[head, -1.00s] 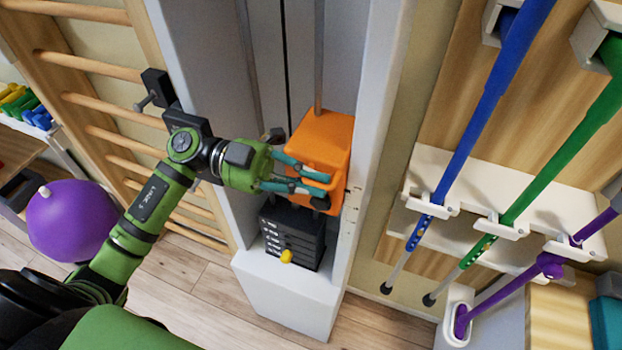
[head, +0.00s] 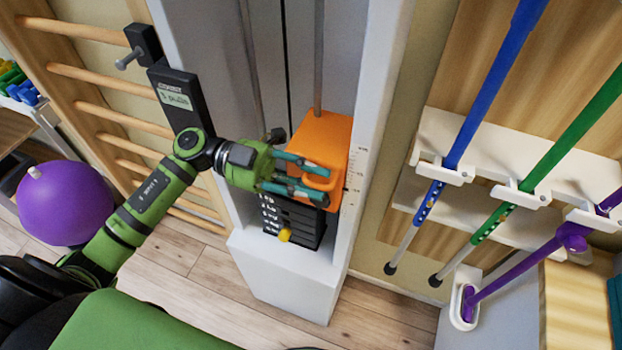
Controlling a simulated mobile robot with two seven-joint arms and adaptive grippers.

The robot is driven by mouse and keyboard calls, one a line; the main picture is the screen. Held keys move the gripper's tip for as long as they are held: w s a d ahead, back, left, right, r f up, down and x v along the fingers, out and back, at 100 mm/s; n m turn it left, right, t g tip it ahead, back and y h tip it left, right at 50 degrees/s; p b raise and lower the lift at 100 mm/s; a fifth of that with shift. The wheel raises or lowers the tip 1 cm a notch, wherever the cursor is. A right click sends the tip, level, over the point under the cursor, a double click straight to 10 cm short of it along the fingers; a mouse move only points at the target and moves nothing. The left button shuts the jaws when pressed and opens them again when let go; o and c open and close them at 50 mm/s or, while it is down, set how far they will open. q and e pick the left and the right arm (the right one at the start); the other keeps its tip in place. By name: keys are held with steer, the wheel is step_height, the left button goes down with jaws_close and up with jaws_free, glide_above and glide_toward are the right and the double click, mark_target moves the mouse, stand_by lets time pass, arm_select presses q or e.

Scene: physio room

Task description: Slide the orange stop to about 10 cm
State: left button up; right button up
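The orange stop (head: 322,132) is a block on a vertical rod between the pale posts of a weight machine. A small printed scale (head: 356,178) runs down the right post beside it. My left gripper (head: 326,185) comes in from the left, its teal fingers above and below the handle on the stop's front. It appears shut on this handle; the fingers partly hide it. The stop sits low, close above the dark weight stack (head: 300,222) with its yellow pin (head: 285,235). The scale's numbers are too small to read. My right gripper is not in view.
Wooden wall bars (head: 95,72) and a purple ball (head: 65,203) are at the left. A dark plate with a small display (head: 175,98) is beside the left post. Blue (head: 490,90) and green (head: 575,130) poles hang in a white rack at the right.

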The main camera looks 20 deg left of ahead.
arm_select(q)
steer(key=shift+a+f, duration=0.1)
steer(key=shift+a, duration=0.4)
steer(key=a, duration=0.6)
steer(key=shift+a, duration=0.25)
